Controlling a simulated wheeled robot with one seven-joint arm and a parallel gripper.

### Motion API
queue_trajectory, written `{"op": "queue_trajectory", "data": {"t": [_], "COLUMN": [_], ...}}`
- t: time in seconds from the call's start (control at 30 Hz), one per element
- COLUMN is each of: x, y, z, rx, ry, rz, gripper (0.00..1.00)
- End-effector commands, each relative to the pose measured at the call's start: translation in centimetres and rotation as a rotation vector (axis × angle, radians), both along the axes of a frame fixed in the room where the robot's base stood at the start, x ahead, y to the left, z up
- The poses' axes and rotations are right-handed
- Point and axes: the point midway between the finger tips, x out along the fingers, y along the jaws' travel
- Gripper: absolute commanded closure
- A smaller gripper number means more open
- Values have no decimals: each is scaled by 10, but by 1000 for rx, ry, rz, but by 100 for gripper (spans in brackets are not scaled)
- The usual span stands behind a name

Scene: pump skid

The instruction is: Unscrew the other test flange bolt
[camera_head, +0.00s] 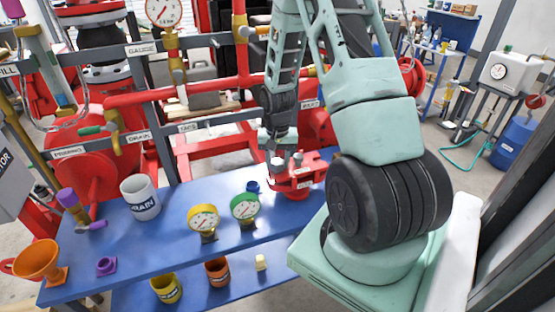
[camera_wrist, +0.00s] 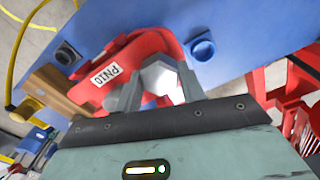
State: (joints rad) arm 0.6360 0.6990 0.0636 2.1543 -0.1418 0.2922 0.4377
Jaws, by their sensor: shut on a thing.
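The red test flange (camera_head: 292,180) sits on the blue bench at its right part, partly covered by my arm. In the wrist view the red flange (camera_wrist: 120,66) carries a white label with black letters. My gripper (camera_head: 280,160) is right above the flange. In the wrist view my gripper (camera_wrist: 165,92) is shut on a pale grey hex-headed bolt (camera_wrist: 160,80), with one finger at each side of the head. The bolt's shank is hidden, so I cannot tell how deep it sits in the flange.
Red pipes (camera_head: 180,95) run behind. The bench's front middle is mostly clear.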

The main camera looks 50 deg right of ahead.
Motion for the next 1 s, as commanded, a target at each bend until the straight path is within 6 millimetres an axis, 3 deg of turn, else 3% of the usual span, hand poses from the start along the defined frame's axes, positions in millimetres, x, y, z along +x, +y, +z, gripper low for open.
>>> {"op": "queue_trajectory", "data": {"t": [0.13, 0.17, 0.23, 0.27, 0.67, 1.0], "x": [0, 0, 0, 0, 1, 2], "y": [0, 0, 0, 0, -1, -1], "z": [0, 0, 0, 0, 7, 68], "rx": [-1, -1, -1, -1, -2, -5], "ry": [-1, -1, -1, -1, -3, -7], "rz": [1, 0, -1, -1, -3, -3], "gripper": [84, 58, 38, 35, 35, 35]}}
